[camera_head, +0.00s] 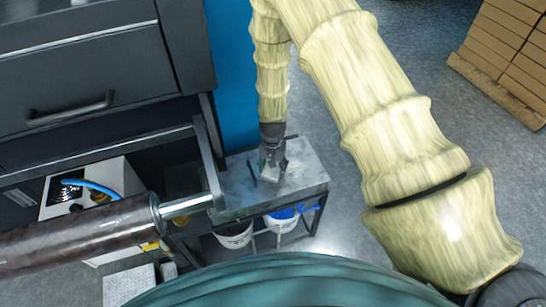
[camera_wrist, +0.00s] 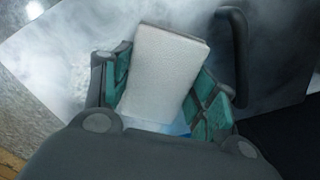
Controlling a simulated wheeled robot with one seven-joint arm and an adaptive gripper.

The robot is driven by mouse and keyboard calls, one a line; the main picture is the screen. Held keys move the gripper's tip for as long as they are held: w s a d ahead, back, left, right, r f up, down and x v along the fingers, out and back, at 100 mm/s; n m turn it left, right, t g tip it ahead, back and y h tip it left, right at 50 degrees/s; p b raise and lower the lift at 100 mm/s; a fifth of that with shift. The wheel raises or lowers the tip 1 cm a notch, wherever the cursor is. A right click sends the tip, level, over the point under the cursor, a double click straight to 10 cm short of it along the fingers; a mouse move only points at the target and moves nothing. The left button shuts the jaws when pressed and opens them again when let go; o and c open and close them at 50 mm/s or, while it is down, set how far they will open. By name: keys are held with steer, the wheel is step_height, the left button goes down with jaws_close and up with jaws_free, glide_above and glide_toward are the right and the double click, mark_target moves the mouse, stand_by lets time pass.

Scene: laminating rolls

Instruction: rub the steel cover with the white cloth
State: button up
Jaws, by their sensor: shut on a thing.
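The steel cover (camera_head: 307,172) is a grey, smudged metal plate on top of a low stand, and it also fills the back of the wrist view (camera_wrist: 100,18). A dark bar handle (camera_head: 251,174) stands up from it; in the wrist view the handle (camera_wrist: 238,50) is just right of my gripper. My gripper (camera_head: 271,168) points down over the middle of the cover. In the wrist view its teal-padded fingers (camera_wrist: 160,88) are shut on the white cloth (camera_wrist: 168,60), a folded, textured pad. I cannot tell whether the cloth touches the cover.
White buckets (camera_head: 234,236), one with blue in it (camera_head: 283,220), stand under the cover. A steel-ended roller (camera_head: 85,235) and a dark machine with a drawer (camera_head: 95,80) are at left. Stacked boxes (camera_head: 510,40) sit on a pallet at upper right. The floor between is clear.

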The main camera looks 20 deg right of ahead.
steer(key=shift+w+r+p, duration=0.1)
steer(key=shift+r+p, duration=1.9)
steer(key=shift+r, duration=1.75)
steer(key=shift+r, duration=0.1)
